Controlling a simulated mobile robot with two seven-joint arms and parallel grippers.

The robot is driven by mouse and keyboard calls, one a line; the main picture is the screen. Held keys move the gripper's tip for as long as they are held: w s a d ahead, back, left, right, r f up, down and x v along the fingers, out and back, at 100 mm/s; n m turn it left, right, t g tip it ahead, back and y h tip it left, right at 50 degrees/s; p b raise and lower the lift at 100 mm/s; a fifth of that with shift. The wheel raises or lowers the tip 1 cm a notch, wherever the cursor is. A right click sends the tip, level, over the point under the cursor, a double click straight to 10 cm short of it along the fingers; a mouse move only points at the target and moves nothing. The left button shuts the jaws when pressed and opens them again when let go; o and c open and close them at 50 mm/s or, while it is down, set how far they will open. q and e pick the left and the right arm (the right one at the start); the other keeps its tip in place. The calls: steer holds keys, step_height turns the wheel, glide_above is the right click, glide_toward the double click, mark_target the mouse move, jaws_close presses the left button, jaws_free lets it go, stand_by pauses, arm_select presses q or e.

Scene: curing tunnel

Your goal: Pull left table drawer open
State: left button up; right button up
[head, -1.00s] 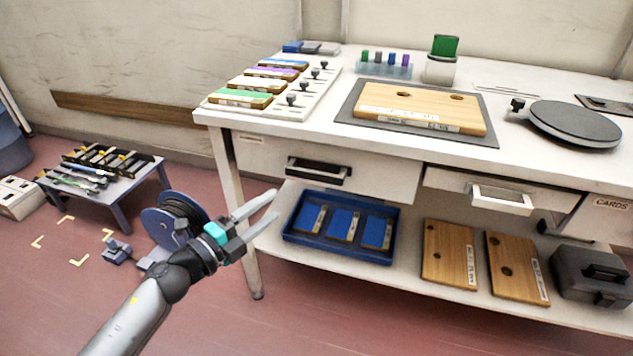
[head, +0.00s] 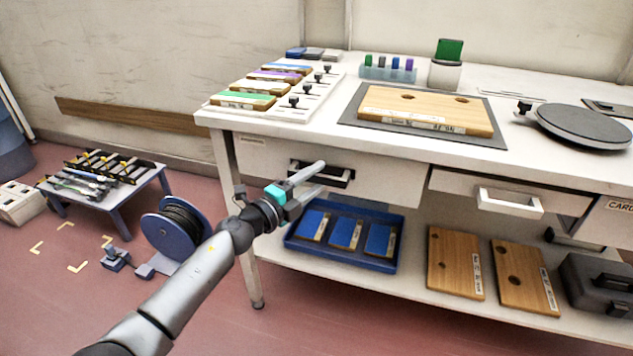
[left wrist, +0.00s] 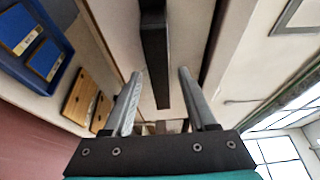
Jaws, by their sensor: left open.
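The left table drawer (head: 385,182) has a pale front and sits under the left part of the white table; it looks shut. Its dark bar handle (head: 341,174) is partly covered by my fingers in the head view. My left gripper (head: 318,178) is open in front of the handle. In the left wrist view the black handle (left wrist: 155,50) runs down between the two spread fingers (left wrist: 159,90). I cannot tell whether the fingertips reach past it or touch it. My right gripper is not in view.
A second drawer with a white handle (head: 508,203) is to the right. Below, the shelf holds a blue tray (head: 340,258), wooden boards (head: 455,263) and a dark case (head: 600,285). A cable reel (head: 175,228) stands on the floor beside my left arm.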

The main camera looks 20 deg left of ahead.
arm_select(q)
steer(key=shift+w+d, duration=0.2)
steer(key=shift+w, duration=0.2)
jaws_close()
stand_by(1.3)
